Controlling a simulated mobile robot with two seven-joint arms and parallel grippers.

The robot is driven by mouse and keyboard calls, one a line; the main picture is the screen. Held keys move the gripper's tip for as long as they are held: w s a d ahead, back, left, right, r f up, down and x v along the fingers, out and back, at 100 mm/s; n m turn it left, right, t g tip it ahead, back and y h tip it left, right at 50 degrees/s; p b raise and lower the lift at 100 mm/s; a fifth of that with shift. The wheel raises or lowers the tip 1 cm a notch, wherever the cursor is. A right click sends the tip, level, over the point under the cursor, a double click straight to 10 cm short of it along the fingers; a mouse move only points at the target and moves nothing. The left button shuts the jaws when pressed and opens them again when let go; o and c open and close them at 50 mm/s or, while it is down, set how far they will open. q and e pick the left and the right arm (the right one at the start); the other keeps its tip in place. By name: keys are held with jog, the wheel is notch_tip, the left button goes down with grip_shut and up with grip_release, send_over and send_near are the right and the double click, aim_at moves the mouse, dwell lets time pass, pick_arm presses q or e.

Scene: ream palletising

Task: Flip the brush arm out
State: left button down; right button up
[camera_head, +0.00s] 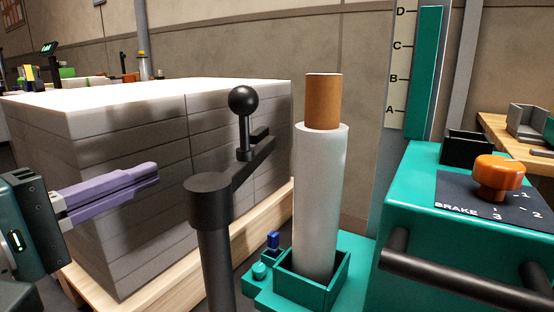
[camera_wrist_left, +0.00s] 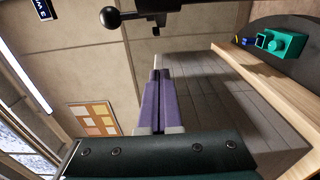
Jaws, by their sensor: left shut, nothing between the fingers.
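The brush arm (camera_head: 250,165) appears to be the dark arm on top of a dark round post (camera_head: 214,250), in the middle of the head view. It runs back and right from the post cap. A black ball knob (camera_head: 243,100) stands upright on a short stem near its far end. The knob also shows at the top of the left wrist view (camera_wrist_left: 110,17). My left gripper (camera_head: 157,172) has purple fingers, shut and empty. It points right, to the left of the post and lower than the knob, apart from both. My right gripper is not in view.
A wrapped stack of grey reams (camera_head: 120,190) on a wooden pallet (camera_head: 262,228) stands behind my left gripper. Right of the arm, a white film roll (camera_head: 320,200) stands in a teal holder (camera_head: 313,291). A teal machine with an orange brake knob (camera_head: 498,172) and black handrail (camera_head: 460,285) is at right.

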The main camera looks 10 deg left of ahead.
aim_at(238, 162)
pick_arm(q)
jog(key=w+d, duration=0.7)
jog(key=w, duration=0.2)
jog(key=shift+w, duration=0.15)
jog(key=shift+d, duration=0.1)
jog(key=d+m+h+b, duration=0.1)
jog(key=m+g+h+b, duration=0.1)
jog(key=h, duration=0.1)
jog(key=d+m+g+h+b, duration=0.1)
jog(key=shift+w+d+f+b, duration=0.1)
jog(key=shift+d+f+b, duration=0.15)
jog(key=shift+d+b, duration=0.1)
jog(key=shift+d+r+m+g+h, duration=0.2)
jog(key=shift+d+m+g+h, duration=0.15)
jog(key=shift+h, duration=0.25)
jog(key=shift+a+r, duration=0.1)
